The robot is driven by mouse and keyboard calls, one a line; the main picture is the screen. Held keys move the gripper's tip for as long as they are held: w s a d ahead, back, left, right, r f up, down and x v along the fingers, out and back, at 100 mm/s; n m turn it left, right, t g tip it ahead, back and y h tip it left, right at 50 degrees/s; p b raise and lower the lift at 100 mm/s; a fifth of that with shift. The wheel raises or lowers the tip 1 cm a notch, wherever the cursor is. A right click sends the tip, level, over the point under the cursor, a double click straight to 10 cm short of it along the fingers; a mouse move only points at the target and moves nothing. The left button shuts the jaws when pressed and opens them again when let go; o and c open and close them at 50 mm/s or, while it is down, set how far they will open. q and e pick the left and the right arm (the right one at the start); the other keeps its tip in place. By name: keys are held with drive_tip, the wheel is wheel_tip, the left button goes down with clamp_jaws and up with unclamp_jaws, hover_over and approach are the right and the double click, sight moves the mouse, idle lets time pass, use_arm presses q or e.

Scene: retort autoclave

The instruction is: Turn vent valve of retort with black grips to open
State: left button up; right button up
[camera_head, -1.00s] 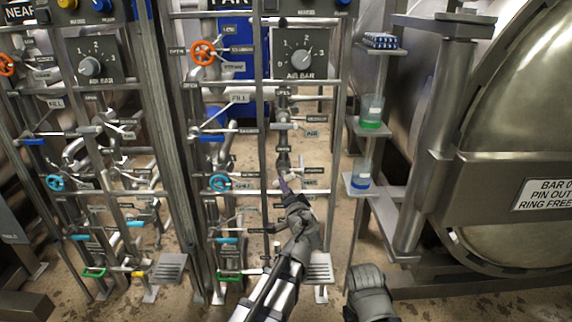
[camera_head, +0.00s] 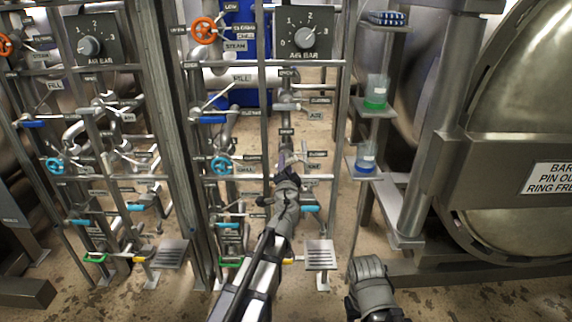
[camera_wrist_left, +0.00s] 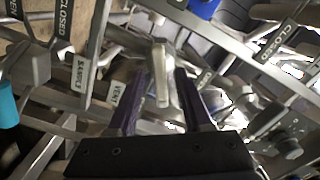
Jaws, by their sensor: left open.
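My left gripper (camera_head: 289,160) reaches into the pipework of the right-hand valve panel in the head view. In the left wrist view its two dark purple fingers (camera_wrist_left: 160,98) are apart. A pale valve lever (camera_wrist_left: 160,75) stands between the fingers, with a visible gap on at least one side. The valve body is mostly hidden by the gripper. Black grips are not clearly visible. A grey part of my right arm (camera_head: 370,285) shows at the bottom of the head view; its fingers do not show.
Orange (camera_head: 204,30) and blue (camera_head: 221,165) handwheels, pipes and upright posts crowd around my left arm. A stand with shelves (camera_head: 376,113) holds beakers on the right. A large steel retort door (camera_head: 520,110) fills the far right. Floor shows below the panel.

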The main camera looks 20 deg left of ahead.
use_arm(q)
drive_tip(key=shift+x, duration=0.9)
drive_tip(key=shift+c, duration=0.2)
clamp_jaws()
